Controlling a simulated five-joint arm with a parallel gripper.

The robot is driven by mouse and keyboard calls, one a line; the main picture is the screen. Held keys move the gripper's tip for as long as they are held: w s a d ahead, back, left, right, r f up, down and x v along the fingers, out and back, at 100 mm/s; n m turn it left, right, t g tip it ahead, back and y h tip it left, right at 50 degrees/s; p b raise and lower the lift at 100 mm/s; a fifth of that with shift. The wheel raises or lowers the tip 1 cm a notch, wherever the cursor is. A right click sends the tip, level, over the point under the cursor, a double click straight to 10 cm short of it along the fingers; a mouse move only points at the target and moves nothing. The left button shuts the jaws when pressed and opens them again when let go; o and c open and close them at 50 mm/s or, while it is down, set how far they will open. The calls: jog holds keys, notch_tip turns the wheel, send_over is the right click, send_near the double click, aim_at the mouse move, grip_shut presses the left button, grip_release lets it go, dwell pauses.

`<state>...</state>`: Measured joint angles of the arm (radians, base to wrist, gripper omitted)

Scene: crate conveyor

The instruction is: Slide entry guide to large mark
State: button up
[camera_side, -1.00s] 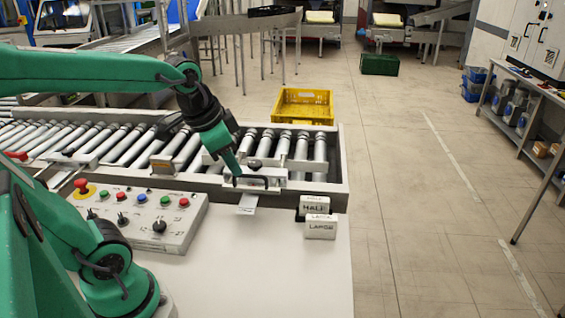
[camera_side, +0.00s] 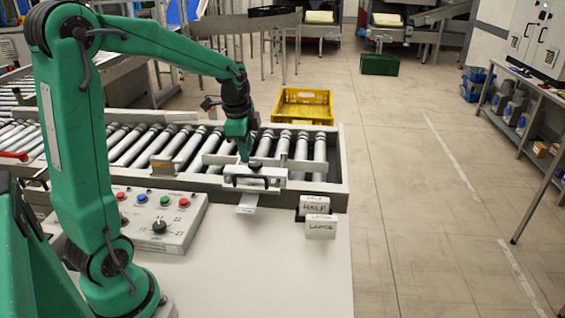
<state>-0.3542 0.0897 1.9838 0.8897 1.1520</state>
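The entry guide (camera_side: 274,184) is a pale metal carriage with a dark handle and a black knob (camera_side: 255,163). It sits on the near rail of the roller conveyor, towards its right end. A pale plate (camera_side: 246,203) sticks out below it over the table edge. Two white label blocks stand to its right; the rear one (camera_side: 313,203) seems to read HALF and the front one (camera_side: 320,227) LARGE. My gripper (camera_side: 244,160) points down just left of the knob, above the guide. Its fingers are too small to tell open from shut, and contact is unclear.
The roller conveyor (camera_side: 327,197) has a raised frame around it. A control panel (camera_side: 172,237) with coloured buttons lies on the table to the left. A yellow crate (camera_side: 281,108) stands behind the conveyor. The front right of the table is clear.

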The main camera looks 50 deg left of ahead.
aim_at(250, 176)
jog(key=shift+w+a+f, duration=0.15)
jog(key=shift+f, duration=1.15)
jog(key=shift+w+a+f, duration=0.2)
jog(key=shift+f, duration=1.05)
jog(key=shift+w+a+f, duration=0.15)
jog(key=shift+f, duration=1.15)
grip_shut()
